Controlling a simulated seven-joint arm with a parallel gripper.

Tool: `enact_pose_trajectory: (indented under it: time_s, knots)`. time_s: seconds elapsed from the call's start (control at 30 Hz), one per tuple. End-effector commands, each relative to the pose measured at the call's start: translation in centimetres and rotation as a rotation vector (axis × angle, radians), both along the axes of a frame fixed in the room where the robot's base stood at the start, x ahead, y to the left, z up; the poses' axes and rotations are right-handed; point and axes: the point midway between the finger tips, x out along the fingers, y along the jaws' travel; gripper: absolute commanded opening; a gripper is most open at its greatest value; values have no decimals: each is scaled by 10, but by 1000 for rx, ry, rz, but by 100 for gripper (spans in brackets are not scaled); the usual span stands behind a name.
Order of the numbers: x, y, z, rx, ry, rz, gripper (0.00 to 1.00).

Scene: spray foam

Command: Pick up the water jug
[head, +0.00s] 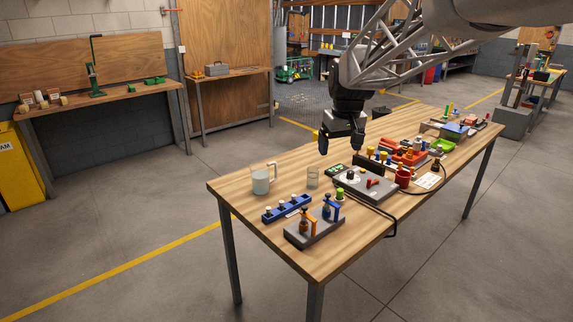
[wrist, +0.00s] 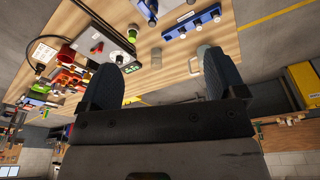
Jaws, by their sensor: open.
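The water jug (head: 261,184) is a pale, see-through jug with a handle on its right side. It stands upright near the left end of the wooden table in the head view. My gripper (head: 340,146) is open and empty, above the table, to the right of the jug and apart from it. In the wrist view, my gripper's two dark fingers (wrist: 165,58) are spread wide. The jug (wrist: 194,65) shows there only in part, mostly hidden behind the right finger.
A small clear glass (head: 312,178) stands between the jug and the grey device (head: 365,186). Tools and a red mug (head: 403,177) crowd the right. Tabletop behind the jug is clear.

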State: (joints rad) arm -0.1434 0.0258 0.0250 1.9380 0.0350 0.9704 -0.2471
Motion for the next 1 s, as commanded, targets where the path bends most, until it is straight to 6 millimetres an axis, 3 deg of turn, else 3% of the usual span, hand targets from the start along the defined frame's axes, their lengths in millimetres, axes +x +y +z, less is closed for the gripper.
enact_pose_trajectory:
  time_s: [0.47,1.0]
  knots:
    - [112,55,-30,-3,13,114,89]
    - [225,126,-90,-6,25,243,89]
